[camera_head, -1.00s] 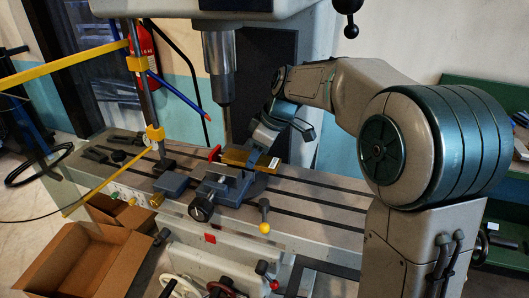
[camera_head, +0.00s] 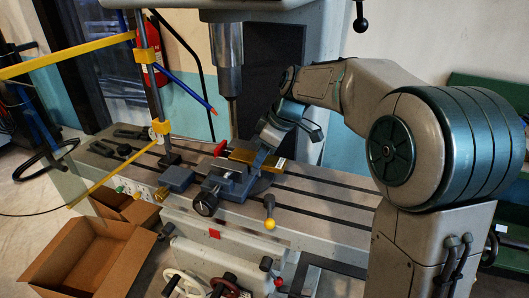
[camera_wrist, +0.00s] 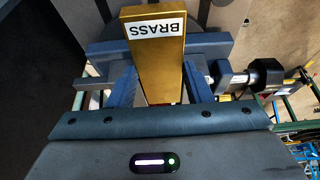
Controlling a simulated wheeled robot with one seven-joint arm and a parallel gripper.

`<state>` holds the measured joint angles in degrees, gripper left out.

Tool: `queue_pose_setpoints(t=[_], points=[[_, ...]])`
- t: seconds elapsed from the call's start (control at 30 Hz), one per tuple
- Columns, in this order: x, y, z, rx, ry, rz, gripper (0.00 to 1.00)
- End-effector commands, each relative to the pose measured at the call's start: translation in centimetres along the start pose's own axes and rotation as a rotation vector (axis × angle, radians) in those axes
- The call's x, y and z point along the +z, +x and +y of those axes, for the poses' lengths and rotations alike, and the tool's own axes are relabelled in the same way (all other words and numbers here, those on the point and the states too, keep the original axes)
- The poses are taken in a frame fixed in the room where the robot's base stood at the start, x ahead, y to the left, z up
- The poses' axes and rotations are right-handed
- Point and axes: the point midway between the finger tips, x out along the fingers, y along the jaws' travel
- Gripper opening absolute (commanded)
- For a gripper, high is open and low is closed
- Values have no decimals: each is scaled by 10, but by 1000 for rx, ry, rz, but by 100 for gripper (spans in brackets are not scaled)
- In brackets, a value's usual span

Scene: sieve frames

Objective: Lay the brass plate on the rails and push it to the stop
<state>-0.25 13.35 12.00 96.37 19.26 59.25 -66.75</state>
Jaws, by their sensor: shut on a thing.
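The brass plate (camera_wrist: 155,48) is a gold block with a white label reading BRASS, upside down in the wrist view. In the head view the brass plate (camera_head: 242,156) shows at the blue-grey vise (camera_head: 232,187) on the machine table. My gripper (camera_wrist: 158,80) is shut on the plate, with a blue finger along each side. In the head view my gripper (camera_head: 262,160) crosses in front of the plate and hides its label. A red piece (camera_head: 220,148) stands by the plate's far left end. I cannot tell the rails apart from the vise, or whether the plate rests on them.
The drill spindle (camera_head: 229,70) hangs above the vise. A post with yellow clamps (camera_head: 160,127) stands to the left. A yellow-knobbed lever (camera_head: 270,223) is in front. Cardboard boxes (camera_head: 62,262) sit at lower left. The slotted table (camera_head: 325,205) is clear to the right.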

Motion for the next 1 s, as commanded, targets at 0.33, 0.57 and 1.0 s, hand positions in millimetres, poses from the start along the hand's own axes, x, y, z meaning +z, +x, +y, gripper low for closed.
queue_pose_setpoints(t=[0.33,0.57,1.0], points=[[0,0,0,3,-1,2,0],[0,1,0,2,-1,1,53],[1,-3,0,-1,1,-1,71]])
